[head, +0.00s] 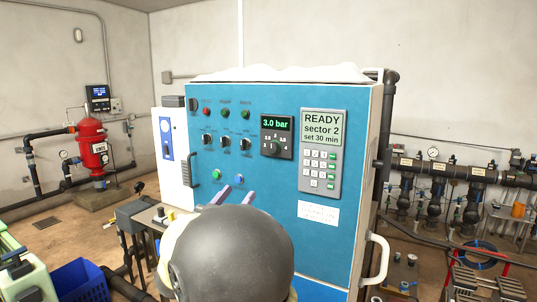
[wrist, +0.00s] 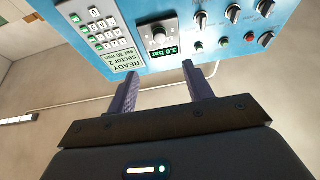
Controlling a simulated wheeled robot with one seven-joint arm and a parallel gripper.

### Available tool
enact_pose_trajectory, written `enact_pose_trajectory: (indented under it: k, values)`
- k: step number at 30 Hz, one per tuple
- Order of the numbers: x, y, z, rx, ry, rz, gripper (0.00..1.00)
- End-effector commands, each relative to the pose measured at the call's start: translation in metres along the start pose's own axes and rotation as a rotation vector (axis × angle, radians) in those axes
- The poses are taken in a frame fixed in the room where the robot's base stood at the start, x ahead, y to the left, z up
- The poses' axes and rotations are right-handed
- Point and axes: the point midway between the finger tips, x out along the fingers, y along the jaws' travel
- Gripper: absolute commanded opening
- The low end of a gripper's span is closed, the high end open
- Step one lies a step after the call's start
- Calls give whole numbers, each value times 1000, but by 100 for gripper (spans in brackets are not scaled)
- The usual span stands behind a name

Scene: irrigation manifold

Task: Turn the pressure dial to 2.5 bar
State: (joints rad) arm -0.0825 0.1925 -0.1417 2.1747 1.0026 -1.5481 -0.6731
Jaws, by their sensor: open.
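The pressure dial (head: 272,148) is a dark round knob on a black panel on the blue cabinet front. The green display (head: 277,124) above it reads 3.0 bar. In the wrist view, which is upside down, the knob (wrist: 159,38) and the display (wrist: 162,54) show at the top. My gripper (head: 233,194) is open and empty, its two purple fingers pointing at the cabinet below and left of the dial. My arm hides the cabinet's lower middle.
Right of the dial are a keypad (head: 319,170) and a screen (head: 322,127) reading READY, sector 2, set 30 min. Several small knobs and coloured buttons (head: 216,175) sit to its left. A handle (head: 376,260) sticks out at the cabinet's lower right. A blue crate (head: 80,283) stands lower left.

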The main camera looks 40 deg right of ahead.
Motion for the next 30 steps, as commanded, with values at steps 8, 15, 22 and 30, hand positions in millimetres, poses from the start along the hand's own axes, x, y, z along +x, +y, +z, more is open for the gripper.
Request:
enact_pose_trajectory:
  k: [8,15,22,30]
  values:
    - [34,0,-3,-1,-1,2,51]
    - [77,0,-4,-1,0,2,51]
    - [118,1,-3,-2,0,1,51]
    - [161,0,-3,-1,-1,1,51]
